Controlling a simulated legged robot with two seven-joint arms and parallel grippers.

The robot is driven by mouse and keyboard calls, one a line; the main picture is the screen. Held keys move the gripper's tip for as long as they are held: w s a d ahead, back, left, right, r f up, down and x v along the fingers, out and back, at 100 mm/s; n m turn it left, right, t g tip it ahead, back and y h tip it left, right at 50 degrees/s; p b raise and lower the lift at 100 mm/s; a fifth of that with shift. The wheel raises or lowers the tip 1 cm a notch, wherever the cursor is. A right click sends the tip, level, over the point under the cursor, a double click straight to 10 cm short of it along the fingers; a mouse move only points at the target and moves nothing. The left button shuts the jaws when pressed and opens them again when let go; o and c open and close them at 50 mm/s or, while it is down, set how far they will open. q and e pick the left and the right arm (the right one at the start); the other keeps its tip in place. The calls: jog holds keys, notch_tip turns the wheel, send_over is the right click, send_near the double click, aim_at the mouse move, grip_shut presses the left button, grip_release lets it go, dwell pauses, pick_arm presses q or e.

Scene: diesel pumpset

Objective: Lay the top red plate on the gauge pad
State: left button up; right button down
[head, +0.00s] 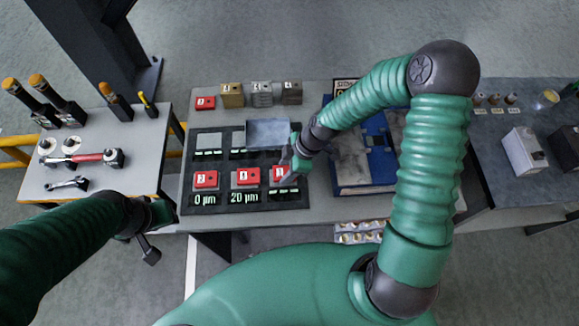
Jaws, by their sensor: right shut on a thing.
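A dark gauge board (222,165) lies on the middle table. Three red numbered plates rest in its front row: a left one (206,179), a middle one (244,178) and a right one (278,175). A grey pad (208,140) at the back left of the board is bare. My left gripper (149,236) hangs in front of the tables, its jaws unclear.
A metal tray (268,132) lies at the board's back. Another red block (205,103) and several numbered blocks (262,95) stand behind. A blue case (365,150) is right of the board. Tools, including a red-handled one (88,157), fill the left table.

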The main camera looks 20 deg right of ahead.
jog(key=shift+a, duration=0.25)
jog(key=shift+d+f, duration=0.1)
jog(key=shift+d, duration=0.25)
jog(key=shift+d+f, duration=0.2)
jog(key=shift+f, duration=0.05)
jog(key=shift+a+f+b, duration=0.25)
jog(key=shift+f+b, duration=0.1)
jog(key=shift+b, duration=0.1)
jog(key=c, duration=0.8)
grip_release()
jog(key=shift+a, duration=0.1)
jog(key=shift+c, duration=0.2)
jog(key=shift+o, duration=1)
pick_arm(q)
jog(key=shift+f, duration=0.45)
pick_arm(e)
jog(key=shift+d, duration=0.2)
pick_arm(q)
jog(key=shift+r+p, duration=0.7)
jog(key=shift+p, duration=0.05)
pick_arm(e)
jog(key=v, duration=1.7)
